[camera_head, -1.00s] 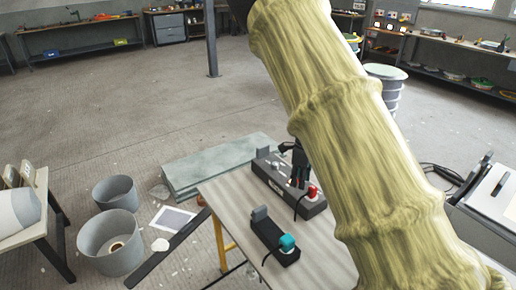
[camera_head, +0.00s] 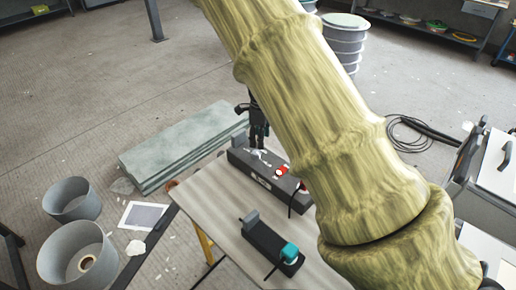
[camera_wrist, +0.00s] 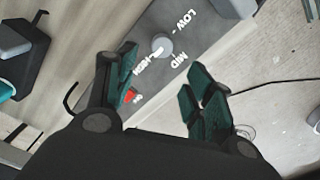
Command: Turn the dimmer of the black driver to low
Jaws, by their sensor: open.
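The driver (camera_head: 262,176) is a long dark box on the table, with a red switch (camera_head: 281,170) on top. In the wrist view its dark grey panel (camera_wrist: 192,48) carries a round grey dimmer knob (camera_wrist: 162,45) ringed by the words LOW, MID and HIGH. A white mark shows at the knob's side nearer HIGH; its exact setting is hard to read. My gripper (camera_head: 258,146) is over the box's far end. In the wrist view my gripper (camera_wrist: 160,70) is open, its teal-padded fingers spread near the knob, with nothing between the pads.
A second black device (camera_head: 264,240) with a teal part (camera_head: 289,253) lies nearer on the table (camera_head: 205,200). A cable leaves the driver's near end. Pale slabs (camera_head: 180,145) and grey buckets (camera_head: 75,255) stand on the floor at left. A coiled black cable (camera_head: 410,135) lies at right.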

